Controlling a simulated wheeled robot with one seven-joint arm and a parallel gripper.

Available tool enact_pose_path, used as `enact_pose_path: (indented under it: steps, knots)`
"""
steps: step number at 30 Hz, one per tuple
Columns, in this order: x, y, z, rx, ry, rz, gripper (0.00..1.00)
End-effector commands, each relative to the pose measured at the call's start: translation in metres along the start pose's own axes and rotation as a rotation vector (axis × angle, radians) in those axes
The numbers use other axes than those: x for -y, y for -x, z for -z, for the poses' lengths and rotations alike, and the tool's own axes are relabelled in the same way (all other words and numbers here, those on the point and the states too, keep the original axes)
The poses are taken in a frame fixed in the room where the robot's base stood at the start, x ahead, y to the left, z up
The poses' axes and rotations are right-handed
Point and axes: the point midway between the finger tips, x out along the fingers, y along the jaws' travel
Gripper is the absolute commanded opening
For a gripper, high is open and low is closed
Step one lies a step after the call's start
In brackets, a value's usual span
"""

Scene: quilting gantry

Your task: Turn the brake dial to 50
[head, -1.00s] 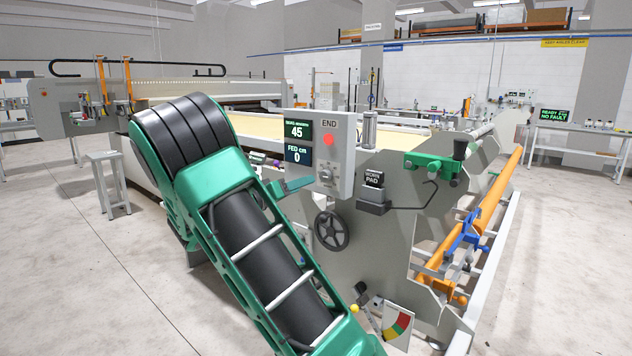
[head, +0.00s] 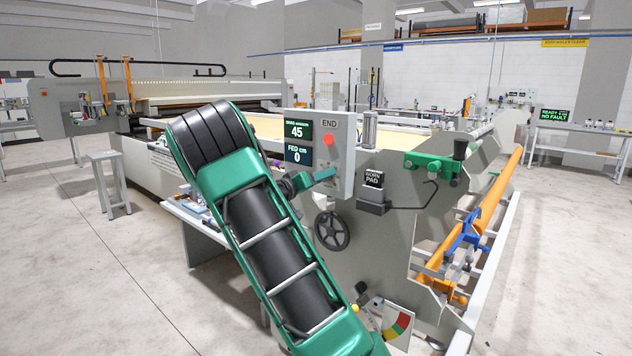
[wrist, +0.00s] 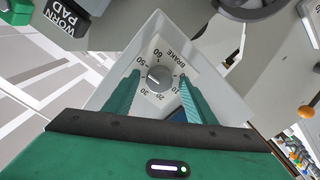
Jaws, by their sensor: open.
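The brake dial (wrist: 159,76) is a round grey knob on a pale plate marked BRAKE, with numbers around it, in the middle of the wrist view. My gripper (wrist: 159,82) is open, with one teal finger on each side of the dial; I cannot tell whether they touch it. One finger covers part of the number ring. In the head view, my gripper (head: 322,176) is at the lower front of the control box (head: 346,160) and hides the dial. The brake display (head: 297,130) reads 45.
The feed display (head: 298,154) reads 0. A red button (head: 328,140) sits above the dial area. A handwheel (head: 331,230) is below the box, and a WORN PAD holder (head: 373,192) is to its right. Open floor lies at the left.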

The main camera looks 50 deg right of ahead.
Motion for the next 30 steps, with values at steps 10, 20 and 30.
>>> enact_pose_path:
  steps: [10, 20, 30]
  knots:
    - [0.0003, 0.0004, -0.0001, 0.000, 0.000, 0.001, 0.09]
    - [0.0015, 0.0010, -0.0001, 0.000, -0.070, 0.003, 0.09]
    - [0.0016, 0.0011, -0.0001, 0.000, -0.069, 0.003, 0.50]
